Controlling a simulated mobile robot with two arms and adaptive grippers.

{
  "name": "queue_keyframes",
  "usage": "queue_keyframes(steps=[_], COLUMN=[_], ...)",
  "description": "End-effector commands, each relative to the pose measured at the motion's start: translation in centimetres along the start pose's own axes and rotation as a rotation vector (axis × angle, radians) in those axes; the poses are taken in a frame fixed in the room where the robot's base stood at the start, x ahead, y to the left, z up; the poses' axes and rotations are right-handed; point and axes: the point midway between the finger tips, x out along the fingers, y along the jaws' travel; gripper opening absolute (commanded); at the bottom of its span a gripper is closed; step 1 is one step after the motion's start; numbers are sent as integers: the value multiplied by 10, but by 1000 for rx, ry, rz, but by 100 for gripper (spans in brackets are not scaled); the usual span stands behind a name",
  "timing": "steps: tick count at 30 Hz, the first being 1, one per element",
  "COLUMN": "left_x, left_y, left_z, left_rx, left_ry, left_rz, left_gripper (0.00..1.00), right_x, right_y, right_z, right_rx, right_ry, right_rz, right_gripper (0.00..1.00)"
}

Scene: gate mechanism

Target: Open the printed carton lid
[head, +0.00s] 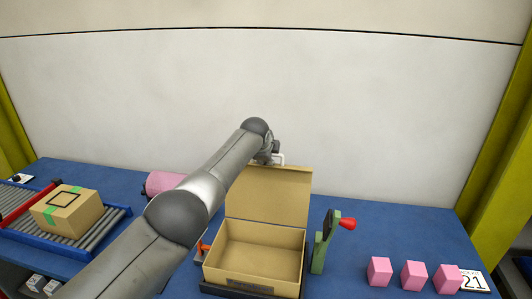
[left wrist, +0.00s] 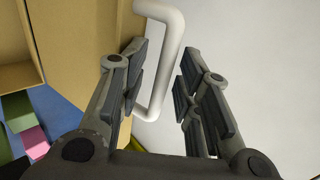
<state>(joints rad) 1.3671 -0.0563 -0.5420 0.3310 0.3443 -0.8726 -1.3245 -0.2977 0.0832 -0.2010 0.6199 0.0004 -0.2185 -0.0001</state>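The brown carton (head: 255,285) stands on the blue table with its lid (head: 268,195) raised about upright at its back edge. Its inside shows empty. A white handle (head: 281,158) is at the lid's top, and it also shows large in the left wrist view (left wrist: 172,55). My left gripper (head: 274,150) is at the top of the lid, by the handle. In the left wrist view its fingers (left wrist: 158,85) are spread apart, with part of the handle between them, nearer the left finger. Whether a finger touches the handle I cannot tell. My right gripper is not in view.
A green stand with a red knob (head: 347,223) is close to the carton's right side. Several pink blocks (head: 413,275) are at the right. A roller conveyor (head: 95,235) with a taped box (head: 66,211) is at the left. A pink cylinder (head: 163,183) lies behind my arm.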

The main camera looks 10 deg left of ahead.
Motion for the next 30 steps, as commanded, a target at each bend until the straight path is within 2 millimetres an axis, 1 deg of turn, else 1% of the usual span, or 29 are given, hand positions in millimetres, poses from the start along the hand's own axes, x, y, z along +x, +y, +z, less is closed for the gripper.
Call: queue_keyframes(steps=[7, 16, 23, 30], left_x=[-5, -24, -45, -74], left_y=[1, 1, 0, 0], left_z=[0, 0, 0, 1], left_rx=[-1, 2, 1, 1], left_ry=[2, 0, 0, 0], left_rz=[2, -1, -3, -3], left_gripper=[33, 33, 33, 33], right_x=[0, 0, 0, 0], right_y=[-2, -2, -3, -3], right_z=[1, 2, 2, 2], right_rx=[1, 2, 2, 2], right_ry=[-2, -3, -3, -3], right_rz=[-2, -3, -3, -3], right_gripper=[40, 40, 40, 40])
